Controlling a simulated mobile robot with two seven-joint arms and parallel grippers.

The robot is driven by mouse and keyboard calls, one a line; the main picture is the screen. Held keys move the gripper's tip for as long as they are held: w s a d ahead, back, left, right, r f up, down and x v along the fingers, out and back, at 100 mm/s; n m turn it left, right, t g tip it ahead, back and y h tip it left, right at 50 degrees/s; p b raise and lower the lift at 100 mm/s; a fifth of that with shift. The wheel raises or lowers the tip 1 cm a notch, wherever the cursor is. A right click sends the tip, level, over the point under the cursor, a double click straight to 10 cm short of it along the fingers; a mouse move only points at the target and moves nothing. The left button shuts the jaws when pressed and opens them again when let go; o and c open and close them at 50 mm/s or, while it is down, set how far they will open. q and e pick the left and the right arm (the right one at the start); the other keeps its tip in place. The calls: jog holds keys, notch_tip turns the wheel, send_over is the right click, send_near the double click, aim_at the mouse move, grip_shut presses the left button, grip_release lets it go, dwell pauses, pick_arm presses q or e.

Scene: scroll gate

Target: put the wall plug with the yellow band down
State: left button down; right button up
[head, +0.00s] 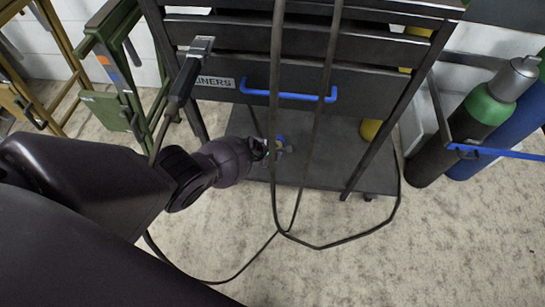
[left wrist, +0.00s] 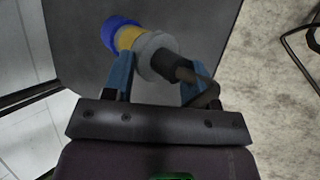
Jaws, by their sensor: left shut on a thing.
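The wall plug with the yellow band (left wrist: 129,38) is in the left wrist view, with a blue end, a grey collar and a black cable end. My left gripper (left wrist: 157,74) is shut on it, with blue fingers on either side. In the head view my left gripper (head: 268,148) is low in front of the dark cart, over its bottom shelf (head: 318,170). The plug is small and partly hidden there. I cannot tell whether it touches the shelf. My right gripper is not in view.
Black cables (head: 276,190) hang before the cart and loop onto the mottled floor. The cart has a blue handle (head: 300,97). Gas cylinders (head: 465,125) stand at the right, with a blue bar (head: 490,152) nearby. A green stand (head: 112,108) is at the left.

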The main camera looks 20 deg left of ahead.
pick_arm(q)
jog(key=f, duration=0.2)
jog(key=f+b, duration=0.1)
jog(key=shift+s+f, duration=0.15)
jog(key=shift+s, duration=0.15)
jog(key=shift+w, duration=0.1)
jog(key=shift+w+r, duration=0.2)
jog(key=shift+r, duration=0.05)
jog(key=shift+s+f+b, duration=0.1)
jog(key=shift+f+b, duration=0.2)
jog(key=shift+f, duration=0.1)
jog(key=shift+c, duration=2.1)
grip_release()
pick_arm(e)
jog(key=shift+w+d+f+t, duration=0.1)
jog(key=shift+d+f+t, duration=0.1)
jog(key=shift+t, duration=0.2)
pick_arm(q)
jog(key=shift+r, duration=0.1)
